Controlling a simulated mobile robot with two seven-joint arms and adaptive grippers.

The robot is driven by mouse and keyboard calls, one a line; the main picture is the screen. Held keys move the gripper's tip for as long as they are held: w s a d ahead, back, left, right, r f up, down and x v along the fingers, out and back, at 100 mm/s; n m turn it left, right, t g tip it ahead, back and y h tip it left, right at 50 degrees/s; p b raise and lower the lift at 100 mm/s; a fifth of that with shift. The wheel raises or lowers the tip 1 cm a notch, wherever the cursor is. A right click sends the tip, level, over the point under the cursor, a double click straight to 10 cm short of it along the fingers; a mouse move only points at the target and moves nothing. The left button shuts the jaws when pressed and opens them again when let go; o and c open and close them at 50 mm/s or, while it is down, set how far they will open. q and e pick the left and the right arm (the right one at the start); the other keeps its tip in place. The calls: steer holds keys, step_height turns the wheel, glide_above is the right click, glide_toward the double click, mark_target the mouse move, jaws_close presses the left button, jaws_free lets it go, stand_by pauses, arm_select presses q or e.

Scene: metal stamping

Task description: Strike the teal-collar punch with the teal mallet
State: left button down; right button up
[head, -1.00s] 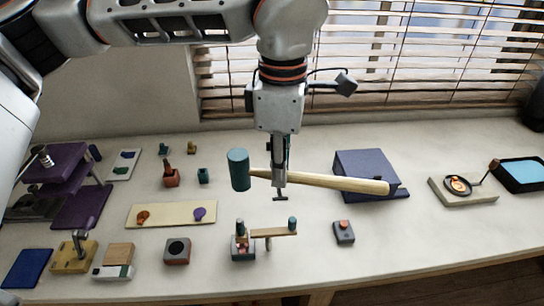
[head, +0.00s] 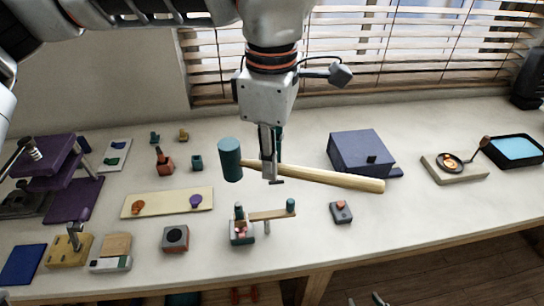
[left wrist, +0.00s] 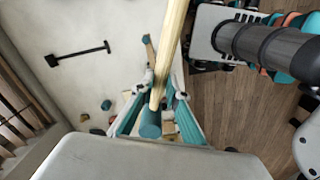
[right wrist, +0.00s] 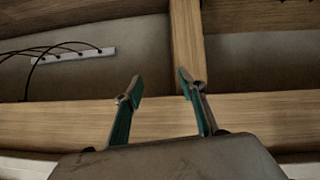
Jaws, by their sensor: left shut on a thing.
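The teal mallet has a teal cylinder head (head: 230,160) and a pale wooden handle (head: 335,178). My left gripper (head: 271,178) is shut on the handle near the head, holding it above the bench. The left wrist view also shows the mallet handle (left wrist: 172,45) between the fingers. A small punch (head: 239,211) with a dark teal part stands upright in a grey and red block (head: 242,234), below the mallet head in the head view. A wooden bar with a teal cylinder (head: 291,205) extends right from it. My right gripper (right wrist: 157,90) is open and empty, facing the bench's wooden frame.
A cream strip (head: 168,203) with orange and purple pieces lies left of the block. A grey block with an orange button (head: 341,212) stands to its right. A blue-grey box (head: 362,153) is behind, near the handle. A purple press (head: 45,157) stands far left.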

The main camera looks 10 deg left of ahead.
arm_select(q)
step_height(320, 180, down, 4)
steer(key=shift+r+b, duration=0.15)
steer(key=shift+b, duration=1.05)
step_height(320, 180, down, 4)
steer(key=b, duration=0.3)
step_height(320, 180, up, 4)
steer(key=p, duration=0.3)
steer(key=shift+r, duration=0.1)
steer(key=shift+s+r, duration=0.1)
steer(key=shift+r, duration=0.1)
arm_select(e)
steer(key=shift+w+a+y, duration=0.3)
steer(key=shift+w+a, duration=0.3)
steer(key=shift+a, duration=0.25)
steer(key=shift+s+f, duration=0.1)
